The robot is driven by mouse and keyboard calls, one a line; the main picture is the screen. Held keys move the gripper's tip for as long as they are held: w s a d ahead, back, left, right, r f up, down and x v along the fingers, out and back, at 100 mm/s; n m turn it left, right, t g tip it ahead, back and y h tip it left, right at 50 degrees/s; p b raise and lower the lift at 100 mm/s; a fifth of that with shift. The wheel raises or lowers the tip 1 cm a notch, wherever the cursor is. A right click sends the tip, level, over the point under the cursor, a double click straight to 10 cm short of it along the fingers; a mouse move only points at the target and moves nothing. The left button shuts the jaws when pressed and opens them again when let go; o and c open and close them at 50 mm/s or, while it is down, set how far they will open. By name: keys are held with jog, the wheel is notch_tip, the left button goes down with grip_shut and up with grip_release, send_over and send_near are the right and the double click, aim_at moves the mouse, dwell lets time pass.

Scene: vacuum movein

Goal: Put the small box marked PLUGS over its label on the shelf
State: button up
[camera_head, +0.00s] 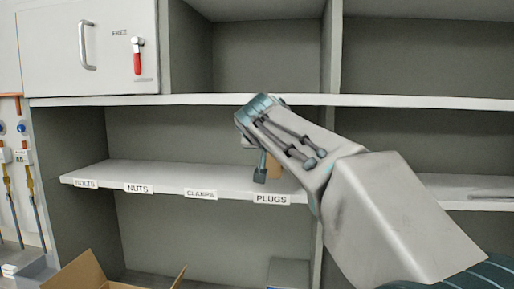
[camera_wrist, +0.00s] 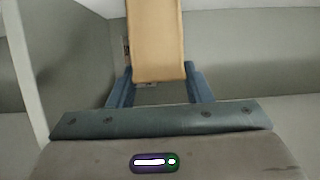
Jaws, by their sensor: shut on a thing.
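My gripper reaches in from the right and is shut on the box. In the wrist view, the tan box (camera_wrist: 156,42) stands out between the two blue fingers, with a plain face toward the camera. The arm hides much of the box in the head view. I cannot tell whether its underside touches the shelf, and no marking on it is readable.
Labels BOLTS (camera_head: 86,183), NUTS (camera_head: 138,188) and CLAMPS (camera_head: 201,194) line the shelf edge to the left, with bare shelf above them. A shelf board (camera_head: 190,100) runs above, and an upright divider (camera_head: 331,50) is close by. An open carton (camera_head: 80,272) is below left.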

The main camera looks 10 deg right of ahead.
jog(key=shift+s+f+p+x, duration=0.1)
jog(key=shift+f+p+x, duration=0.15)
jog(key=shift+x, duration=0.75)
jog(key=shift+s+f+p+x, duration=0.15)
jog(key=shift+p+x, duration=0.15)
jog(key=shift+x, duration=0.7)
jog(key=shift+f+p+x, duration=0.2)
jog(key=shift+p+x, duration=0.1)
jog(key=shift+x, duration=0.7)
jog(key=shift+a, duration=0.1)
jog(key=shift+f+b, duration=0.25)
jog(key=shift+b, duration=0.05)
jog(key=o, duration=1.2)
jog(key=shift+r, duration=0.1)
jog(key=shift+r+p, duration=0.25)
jog(key=shift+p, duration=0.15)
jog(key=b+v, duration=0.2)
jog(key=v, duration=1)
jog(key=shift+f+b, duration=0.1)
jog(key=shift+b, duration=0.3)
